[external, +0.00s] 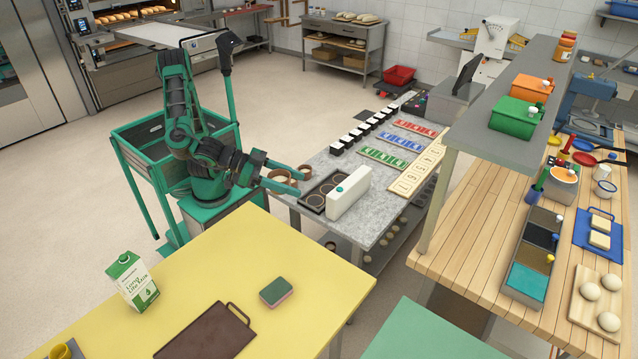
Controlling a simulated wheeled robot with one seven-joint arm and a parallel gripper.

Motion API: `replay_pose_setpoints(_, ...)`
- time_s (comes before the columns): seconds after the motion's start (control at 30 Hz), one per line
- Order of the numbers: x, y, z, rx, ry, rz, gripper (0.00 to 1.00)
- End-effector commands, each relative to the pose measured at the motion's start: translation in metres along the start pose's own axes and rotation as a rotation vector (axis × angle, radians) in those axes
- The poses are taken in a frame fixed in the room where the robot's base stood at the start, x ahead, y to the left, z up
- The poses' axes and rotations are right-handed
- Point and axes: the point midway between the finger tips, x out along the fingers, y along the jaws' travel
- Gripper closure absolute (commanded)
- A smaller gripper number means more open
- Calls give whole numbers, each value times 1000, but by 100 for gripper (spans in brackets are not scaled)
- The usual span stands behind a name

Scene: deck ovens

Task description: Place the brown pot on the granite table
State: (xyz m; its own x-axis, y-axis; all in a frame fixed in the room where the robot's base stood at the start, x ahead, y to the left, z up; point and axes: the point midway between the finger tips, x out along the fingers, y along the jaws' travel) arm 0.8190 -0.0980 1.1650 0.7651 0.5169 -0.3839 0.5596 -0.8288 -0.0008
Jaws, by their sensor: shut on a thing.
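The brown pot (279,175) is between the fingers of my gripper (297,182), which is shut on it. Part of the pot is hidden by the fingers. The grey speckled granite table (369,211) stands to the right of my base. The gripper and pot are at the table's left end in the external view. I cannot tell whether the pot touches the tabletop.
A dark tray with round hollows (315,198) and a white block with a teal knob (348,193) are close right of the gripper. Coloured cards (391,141) and several black-and-white pieces (366,130) lie farther back. A yellow table (215,265) stands in front.

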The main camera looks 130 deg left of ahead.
Motion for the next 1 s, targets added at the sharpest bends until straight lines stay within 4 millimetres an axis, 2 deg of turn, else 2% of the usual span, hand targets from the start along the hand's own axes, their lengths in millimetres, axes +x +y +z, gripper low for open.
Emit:
replay_pose_setpoints(0.1,27,-13,-1,5,0,12,74)
replay_pose_setpoints(0.4,84,-44,-1,24,0,60,74)
replay_pose_setpoints(0.7,129,-81,-3,46,0,115,74)
replay_pose_setpoints(1.0,163,-124,-8,67,2,170,74)
